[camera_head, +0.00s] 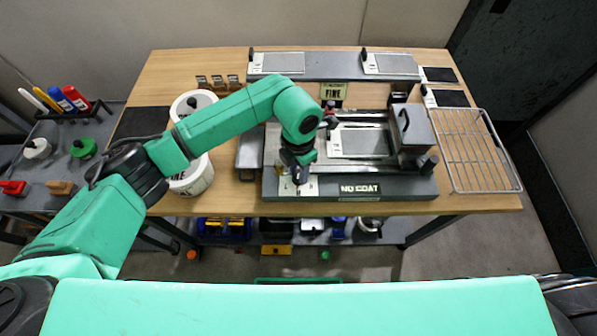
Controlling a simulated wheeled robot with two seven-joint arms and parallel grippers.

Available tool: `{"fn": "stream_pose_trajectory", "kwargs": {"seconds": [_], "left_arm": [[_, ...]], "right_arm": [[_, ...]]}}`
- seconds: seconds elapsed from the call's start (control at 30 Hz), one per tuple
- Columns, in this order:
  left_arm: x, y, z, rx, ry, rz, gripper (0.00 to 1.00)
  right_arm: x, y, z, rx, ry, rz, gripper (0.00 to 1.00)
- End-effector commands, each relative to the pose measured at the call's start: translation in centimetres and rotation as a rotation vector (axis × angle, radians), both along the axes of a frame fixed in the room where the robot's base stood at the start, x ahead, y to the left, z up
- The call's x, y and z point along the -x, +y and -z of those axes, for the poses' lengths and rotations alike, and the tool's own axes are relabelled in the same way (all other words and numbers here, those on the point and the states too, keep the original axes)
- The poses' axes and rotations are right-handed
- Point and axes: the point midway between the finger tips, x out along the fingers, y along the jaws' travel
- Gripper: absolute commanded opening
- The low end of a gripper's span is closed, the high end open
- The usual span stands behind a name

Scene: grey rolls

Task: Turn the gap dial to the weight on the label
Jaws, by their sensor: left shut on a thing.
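The coating machine (420,187) sits at the front of the wooden table, with a dark plate reading "NO COAT" (360,189) on its front. A pale yellow-green label reading "FINE" (333,91) stands behind it. My left gripper (299,178) points down at the machine's front left corner, over a small white plate (308,188). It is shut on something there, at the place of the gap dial. The dial itself is hidden by the gripper, and its setting cannot be read. My right gripper is out of view.
White tubs (193,180) stand left of the machine, under my left forearm. A wire rack (475,150) lies at the right. A grey block with a handle (408,128) sits on the machine's right side. Scales or plates (283,62) line the back shelf.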

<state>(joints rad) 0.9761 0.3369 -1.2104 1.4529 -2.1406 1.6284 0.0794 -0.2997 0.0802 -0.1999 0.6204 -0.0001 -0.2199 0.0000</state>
Motion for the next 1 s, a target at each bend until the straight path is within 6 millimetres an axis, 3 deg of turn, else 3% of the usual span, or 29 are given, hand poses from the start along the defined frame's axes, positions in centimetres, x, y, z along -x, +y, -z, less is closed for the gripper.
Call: {"fn": "stream_pose_trajectory", "kwargs": {"seconds": [0.03, 0.6, 1.0], "left_arm": [[-0.2, 0.0, 0.4, 0.001, -0.007, 0.03, 0.0], [-0.2, -0.1, 0.5, 0.003, -0.01, 0.548, 0.0], [-0.2, -0.1, 0.0, 0.003, -0.009, 0.827, 0.0]], "right_arm": [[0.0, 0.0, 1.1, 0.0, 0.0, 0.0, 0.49], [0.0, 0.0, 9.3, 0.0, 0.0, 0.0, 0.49], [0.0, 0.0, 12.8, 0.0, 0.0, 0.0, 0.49]]}}
